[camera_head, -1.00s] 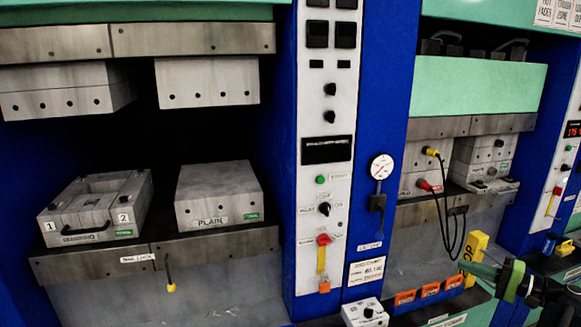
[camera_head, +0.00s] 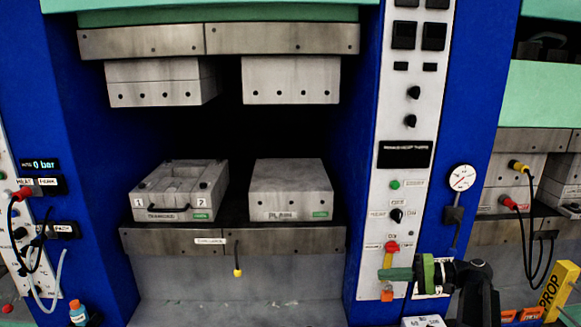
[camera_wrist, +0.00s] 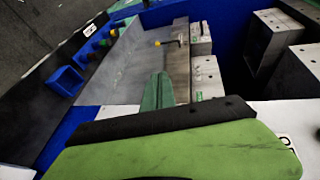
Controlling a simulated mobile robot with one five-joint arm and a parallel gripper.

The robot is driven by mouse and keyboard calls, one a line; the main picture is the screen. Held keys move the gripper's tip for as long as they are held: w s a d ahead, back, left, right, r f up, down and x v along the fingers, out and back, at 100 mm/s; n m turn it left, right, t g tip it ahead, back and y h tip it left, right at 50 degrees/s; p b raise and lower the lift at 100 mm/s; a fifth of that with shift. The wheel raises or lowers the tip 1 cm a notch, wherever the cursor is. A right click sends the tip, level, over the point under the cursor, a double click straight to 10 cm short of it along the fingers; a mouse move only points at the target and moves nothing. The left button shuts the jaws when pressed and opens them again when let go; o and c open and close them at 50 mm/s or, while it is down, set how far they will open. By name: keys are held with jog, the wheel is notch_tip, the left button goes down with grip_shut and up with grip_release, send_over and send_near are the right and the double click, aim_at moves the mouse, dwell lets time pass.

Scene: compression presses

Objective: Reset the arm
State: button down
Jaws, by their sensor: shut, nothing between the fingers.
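My gripper (camera_head: 398,274) shows at the lower right of the head view, with green fingers pointing left and a dark arm behind it. It is shut and empty. It is in front of the lower part of the white control panel, close to the red and yellow lever in the picture; whether it touches the panel I cannot tell. In the wrist view the green fingers (camera_wrist: 158,92) point up the picture, towards the press front. My arm is folded low at the right and partly cut off by the bottom edge.
The open press holds a block marked 1 and 2 (camera_head: 178,190) and a block labelled PLAIN (camera_head: 291,188) on its lower platen (camera_head: 160,241). A gauge (camera_head: 461,178) is on the blue column. A yellow PROP bar (camera_head: 556,288) stands at the lower right.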

jog(key=s+a+f+n+g+h, duration=0.2)
jog(key=a+f, duration=0.2)
jog(key=a, duration=0.5)
jog(key=s+a+f+n+g+h, duration=0.1)
jog(key=s+a+f+g+h, duration=0.15)
jog(key=a+f, duration=0.45)
jog(key=s+a+f+n+g+h, duration=0.2)
jog(key=a+g, duration=0.1)
jog(key=a, duration=0.8)
jog(key=s+d+f+t+h, duration=0.1)
jog(key=s+d+f+h, duration=0.1)
jog(key=d+f+h, duration=0.3)
jog(key=d+h, duration=0.2)
jog(key=d, duration=0.2)
jog(key=shift+s, duration=0.15)
